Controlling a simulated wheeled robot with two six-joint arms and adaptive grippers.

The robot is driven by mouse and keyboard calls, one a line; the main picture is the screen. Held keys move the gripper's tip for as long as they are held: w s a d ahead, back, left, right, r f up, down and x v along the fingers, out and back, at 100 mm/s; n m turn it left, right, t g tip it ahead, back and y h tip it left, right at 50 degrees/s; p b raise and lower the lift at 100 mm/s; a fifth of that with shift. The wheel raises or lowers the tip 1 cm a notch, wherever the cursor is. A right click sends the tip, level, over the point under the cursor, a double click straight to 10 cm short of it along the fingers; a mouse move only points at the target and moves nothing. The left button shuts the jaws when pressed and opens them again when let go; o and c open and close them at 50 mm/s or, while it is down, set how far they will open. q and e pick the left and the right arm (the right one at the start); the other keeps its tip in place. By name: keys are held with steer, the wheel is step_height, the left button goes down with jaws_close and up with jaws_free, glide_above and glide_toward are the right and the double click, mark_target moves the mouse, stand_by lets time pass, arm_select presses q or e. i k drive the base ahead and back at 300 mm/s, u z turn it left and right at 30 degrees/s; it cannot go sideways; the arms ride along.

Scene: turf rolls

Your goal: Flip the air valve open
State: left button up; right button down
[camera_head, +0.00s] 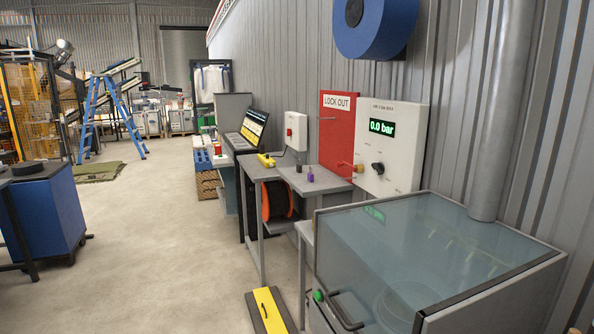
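A white wall panel (397,135) hangs right of the middle, and its green display (382,127) reads 0.0 bar. A small orange-yellow lever (350,166), which looks like the air valve, sticks out level at the panel's left edge. A black knob (378,168) sits to its right on the panel face. The printed labels are too small to read. Neither of my grippers is in view.
A glass-topped cabinet (470,245) fills the front right, below the panel. A grey bench (300,176) with small items stands left of it, and a red LOCK OUT board (337,135) hangs behind. A yellow-topped step (270,312) lies on the floor.

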mark_target(351, 168)
steer(key=u, duration=0.7)
steer(key=i, duration=1.55)
steer(key=u, duration=0.3)
steer(key=i, duration=1.35)
steer(key=z, duration=1.05)
steer(key=i, duration=0.9)
steer(key=z, duration=0.55)
